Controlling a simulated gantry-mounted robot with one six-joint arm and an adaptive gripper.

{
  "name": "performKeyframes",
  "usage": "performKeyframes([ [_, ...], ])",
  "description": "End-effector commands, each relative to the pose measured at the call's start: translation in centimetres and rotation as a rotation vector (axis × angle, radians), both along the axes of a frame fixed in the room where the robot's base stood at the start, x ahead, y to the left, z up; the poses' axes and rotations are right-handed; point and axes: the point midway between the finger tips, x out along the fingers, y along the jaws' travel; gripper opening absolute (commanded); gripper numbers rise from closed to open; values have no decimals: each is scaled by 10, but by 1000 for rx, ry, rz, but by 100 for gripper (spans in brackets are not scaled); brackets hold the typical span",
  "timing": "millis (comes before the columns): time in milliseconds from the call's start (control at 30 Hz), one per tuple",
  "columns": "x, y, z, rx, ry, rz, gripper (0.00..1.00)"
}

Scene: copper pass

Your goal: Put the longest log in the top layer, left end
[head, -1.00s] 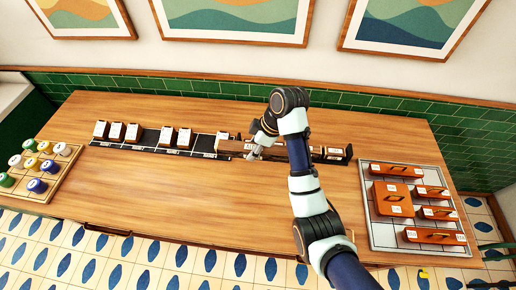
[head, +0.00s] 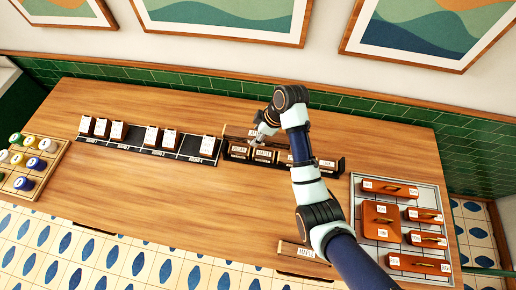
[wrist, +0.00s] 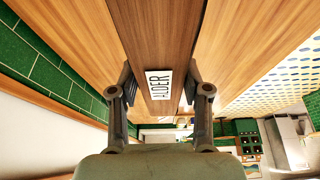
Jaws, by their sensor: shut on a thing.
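My gripper (head: 260,134) is over the left part of a dark rack (head: 342,168) near the back of the table. In the wrist view my gripper (wrist: 158,86) is shut on a long brown log (wrist: 152,35) with a white label reading ALDER, held between both fingers. In the head view the held log is mostly hidden by my gripper and arm. Several labelled logs lie in a row in the rack, one of them at its left end (head: 238,150). Whether the held log touches them I cannot tell. Another labelled log (head: 292,250) lies at the front edge, partly behind my arm.
A black strip (head: 182,147) with white-labelled blocks lies left of the rack. A wooden board (head: 50,166) with coloured round pieces stands at the left edge. A pale tray (head: 362,215) with orange-brown handled pieces is at the right. The middle of the table (head: 170,190) is clear.

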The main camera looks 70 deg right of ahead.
Motion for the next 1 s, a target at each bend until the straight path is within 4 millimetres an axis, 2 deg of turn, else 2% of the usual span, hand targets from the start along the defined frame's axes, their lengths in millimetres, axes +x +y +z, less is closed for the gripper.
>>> performKeyframes([
  [33,0,1,-16,4,2,1,0],
  [100,0,1,-35,3,1,0,0],
  [233,0,0,-57,1,-1,0,0],
  [433,0,0,-65,-1,-1,1,0],
  [600,0,0,-95,1,0,-1,0],
  [667,0,0,-101,-1,-1,1,0],
  [1000,0,0,-106,-1,-1,1,0],
])
